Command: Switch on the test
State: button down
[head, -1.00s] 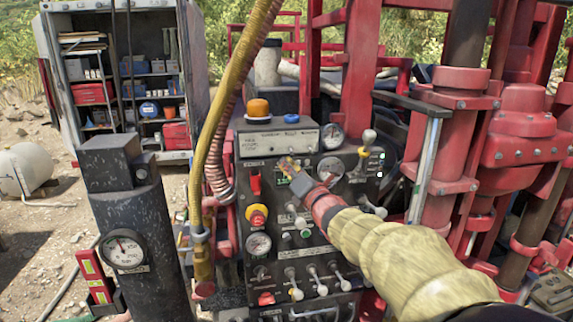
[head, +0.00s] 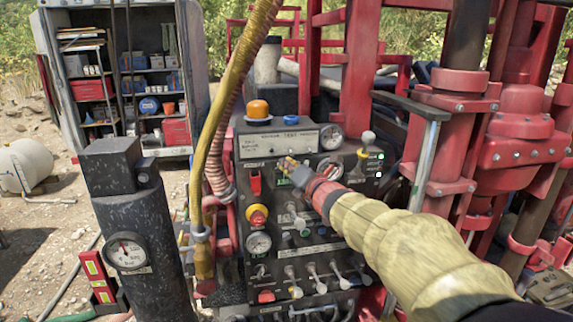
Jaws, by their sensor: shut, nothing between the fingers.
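A black control panel (head: 322,247) stands ahead in the head view, crowded with levers, knobs and gauges. A grey box (head: 285,143) sits on its top. Its pale label strip seems to include the word TEST, though the small print is hard to read. An orange dome (head: 257,109) and a blue knob (head: 291,119) are on top of this box. My gripper (head: 287,164) is shut and empty, just in front of the panel's upper part below the label. Whether it touches the panel cannot be told. My gripper and wrist hide part of the panel's middle.
A red switch cover (head: 255,184) and a red-yellow button (head: 257,216) are left of my gripper. A yellow hose (head: 215,150) hangs at the panel's left. Red rig columns (head: 450,130) crowd the right. A black post with a gauge (head: 125,250) stands at front left.

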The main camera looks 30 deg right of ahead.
jog(key=shift+s+r, duration=0.15)
jog(key=shift+r, duration=0.2)
jog(key=shift+s+r+b, duration=0.1)
jog(key=shift+r+b, duration=0.2)
jog(key=shift+r, duration=0.3)
jog(key=shift+a+r, duration=0.15)
